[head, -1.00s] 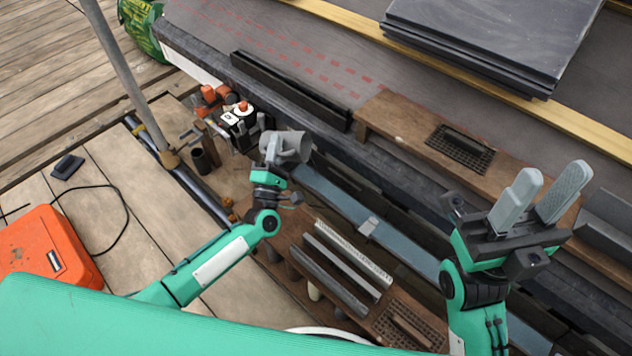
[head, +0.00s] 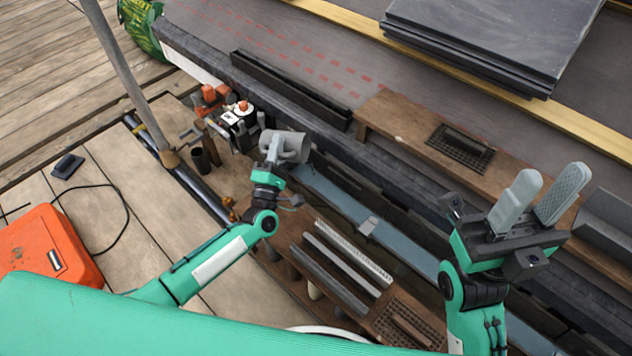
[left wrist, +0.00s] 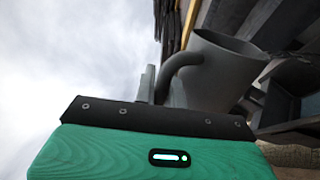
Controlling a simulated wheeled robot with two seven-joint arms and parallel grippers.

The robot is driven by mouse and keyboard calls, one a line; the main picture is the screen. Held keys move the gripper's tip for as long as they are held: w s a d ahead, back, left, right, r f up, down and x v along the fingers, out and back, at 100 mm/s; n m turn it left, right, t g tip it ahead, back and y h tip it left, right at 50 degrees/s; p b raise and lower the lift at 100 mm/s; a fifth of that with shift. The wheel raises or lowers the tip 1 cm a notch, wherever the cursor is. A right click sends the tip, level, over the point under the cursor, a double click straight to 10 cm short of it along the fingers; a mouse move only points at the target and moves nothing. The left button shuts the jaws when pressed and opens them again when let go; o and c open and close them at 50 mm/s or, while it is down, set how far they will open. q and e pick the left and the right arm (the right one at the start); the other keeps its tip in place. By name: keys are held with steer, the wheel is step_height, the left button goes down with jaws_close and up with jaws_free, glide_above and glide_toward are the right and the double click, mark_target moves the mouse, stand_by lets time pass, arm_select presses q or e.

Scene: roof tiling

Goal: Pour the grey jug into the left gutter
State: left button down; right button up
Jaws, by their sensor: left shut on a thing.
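My left gripper (head: 272,152) is shut on the jug's handle. In the left wrist view the jug (left wrist: 208,80) shows its dark open rim, and its handle runs down to the gripper's finger (left wrist: 147,84). I see no liquid leaving it, and its inside is too dark to tell what it holds. My right gripper (head: 549,182) is open and empty at the right, above the roof edge.
A wooden plank (head: 405,125) holds a dark grid float (head: 461,148). Slate tiles (head: 490,40) are stacked at the back. Bottles and orange-handled tools (head: 240,115) stand left of the jug. A thin pole (head: 120,70) rises at the left.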

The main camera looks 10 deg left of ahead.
arm_select(q)
steer(key=shift+s+d+f+m+h, duration=0.15)
steer(key=shift+d+m+h, duration=0.2)
steer(key=shift+m, duration=0.3)
steer(key=shift+w+d+f+m+h, duration=0.1)
steer(key=shift+d+f+m+h, duration=0.1)
steer(key=shift+m+h, duration=0.35)
steer(key=shift+s+d+f+m+h, duration=0.1)
steer(key=shift+d+m+h, duration=0.2)
steer(key=shift+m, duration=0.4)
